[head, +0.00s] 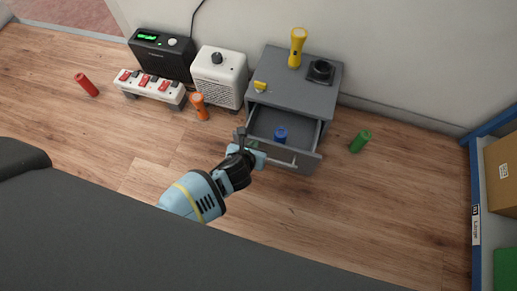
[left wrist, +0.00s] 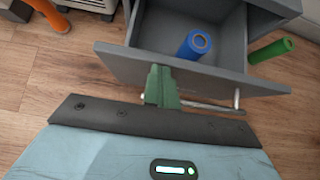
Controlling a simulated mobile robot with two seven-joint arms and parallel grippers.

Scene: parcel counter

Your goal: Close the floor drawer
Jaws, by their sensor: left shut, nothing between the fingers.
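A grey cabinet (head: 288,96) stands on the floor against the wall, and its floor drawer (head: 302,161) is pulled out. A blue cylinder (head: 280,134) stands inside the drawer; it also shows in the left wrist view (left wrist: 194,44). The drawer front (left wrist: 205,78) has a pale bar handle (left wrist: 210,107). My left gripper (head: 252,146) is shut and empty at the left part of the drawer front. In the left wrist view its green fingers (left wrist: 161,88) overlap the front and the handle's left end; I cannot tell if they touch. My right gripper is not in view.
A green cylinder (head: 360,141) stands right of the drawer. An orange flashlight (head: 199,106), a white heater-like box (head: 219,77) and a power strip (head: 151,87) are left of it. A yellow flashlight (head: 297,47) stands on the cabinet. A blue shelf (head: 476,180) is at right. Floor in front is clear.

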